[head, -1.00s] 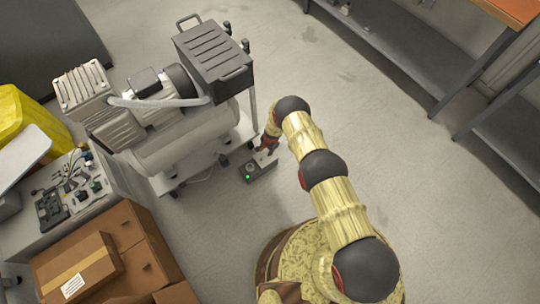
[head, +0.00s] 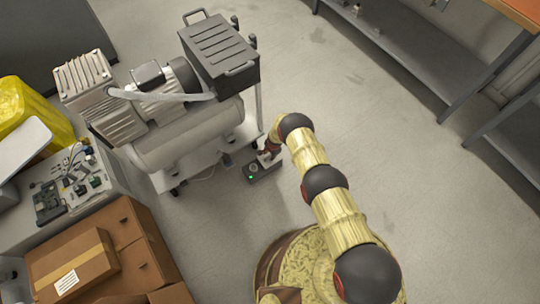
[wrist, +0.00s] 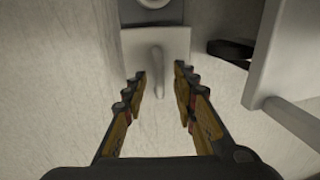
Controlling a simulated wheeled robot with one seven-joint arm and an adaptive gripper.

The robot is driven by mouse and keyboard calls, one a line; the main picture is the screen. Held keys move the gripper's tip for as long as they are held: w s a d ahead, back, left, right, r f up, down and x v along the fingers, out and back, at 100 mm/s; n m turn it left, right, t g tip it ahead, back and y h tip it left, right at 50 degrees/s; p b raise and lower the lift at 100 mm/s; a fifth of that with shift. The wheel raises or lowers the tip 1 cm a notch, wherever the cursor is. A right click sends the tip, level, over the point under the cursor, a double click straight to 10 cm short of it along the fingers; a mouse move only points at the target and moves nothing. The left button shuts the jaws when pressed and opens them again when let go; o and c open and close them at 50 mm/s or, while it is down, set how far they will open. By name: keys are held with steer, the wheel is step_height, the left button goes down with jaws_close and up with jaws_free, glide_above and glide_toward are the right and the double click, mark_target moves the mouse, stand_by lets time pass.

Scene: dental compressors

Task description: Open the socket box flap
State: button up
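The socket box (head: 262,174) is a small grey box with a green light, on the floor beside the compressor cart. In the wrist view its grey flap (wrist: 140,45) lies ahead of my gripper, with a narrow upright handle or lever (wrist: 158,60) on it. A round socket part (wrist: 153,3) shows at the top edge. My gripper (wrist: 161,72) is open, with one finger on each side of the handle's lower end; I cannot tell whether either touches it. In the head view my gripper (head: 268,153) is at the box's far end and partly hides it.
The compressor (head: 185,130) on its cart stands close left of the box. A pale cart part (wrist: 285,50) is near my gripper's right side. Cardboard boxes (head: 75,262) are at lower left, a shelf bench (head: 420,60) at upper right. Floor between is clear.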

steer(key=shift+c, duration=0.4)
jaws_close()
steer(key=shift+s, duration=0.1)
stand_by(0.3)
